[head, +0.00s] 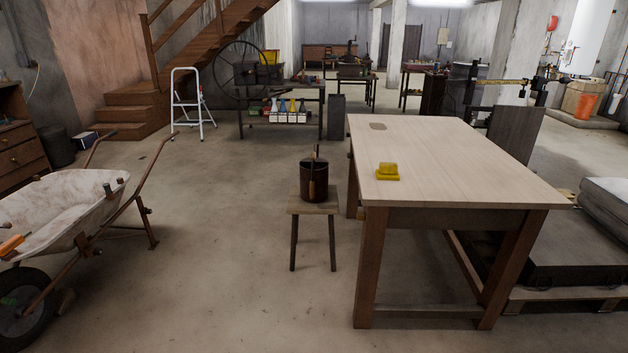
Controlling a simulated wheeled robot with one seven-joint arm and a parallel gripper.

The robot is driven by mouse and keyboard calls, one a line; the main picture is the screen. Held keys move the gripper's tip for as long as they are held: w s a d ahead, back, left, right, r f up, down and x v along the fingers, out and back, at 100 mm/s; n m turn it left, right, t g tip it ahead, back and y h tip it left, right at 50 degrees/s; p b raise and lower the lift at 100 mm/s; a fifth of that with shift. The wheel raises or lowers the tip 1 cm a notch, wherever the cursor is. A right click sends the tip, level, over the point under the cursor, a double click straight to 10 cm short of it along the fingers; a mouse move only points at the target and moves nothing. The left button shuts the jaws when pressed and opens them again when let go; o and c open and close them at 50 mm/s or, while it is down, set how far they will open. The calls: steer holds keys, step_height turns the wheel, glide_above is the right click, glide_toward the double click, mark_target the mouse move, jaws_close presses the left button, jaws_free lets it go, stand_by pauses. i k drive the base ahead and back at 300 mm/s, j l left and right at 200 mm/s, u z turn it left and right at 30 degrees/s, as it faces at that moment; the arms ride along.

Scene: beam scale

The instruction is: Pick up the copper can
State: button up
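A dark reddish-brown can (314,182) stands upright on a small wooden stool (300,207) near the middle of the head view. It looks like the copper can. A thin upright part rises from its top, and a lighter brown strip runs down its front; I cannot tell exactly what either is. The can is just left of a large wooden table and apart from it. My gripper is not in view.
The wooden table (460,150) carries a yellow object (387,172) near its left edge. A wheelbarrow (70,212) stands at the left. A white stepladder (190,103) and a workbench with bottles (282,92) are behind. The floor between wheelbarrow and stool is clear.

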mark_target(315, 170)
steer(key=u, duration=0.3)
steer(key=i+j+u, duration=0.15)
steer(key=i+u, duration=0.55)
steer(key=i, duration=0.25)
steer(key=i+j, duration=0.1)
steer(key=i, duration=2.25)
steer(key=i+z, duration=0.25)
steer(key=i, duration=0.25)
steer(key=i+z, duration=0.2)
steer(key=i, duration=0.3)
steer(key=i+j+z, duration=0.1)
steer(key=i+z, duration=0.15)
steer(key=i, duration=0.25)
steer(key=i+j+z, duration=0.2)
steer(key=i, duration=0.3)
steer(key=i+z, duration=0.25)
steer(key=i, duration=1.6)
steer(key=i+u, duration=0.3)
steer(key=i, duration=1.35)
steer(key=i+z, duration=0.15)
steer(key=z, duration=3.7)
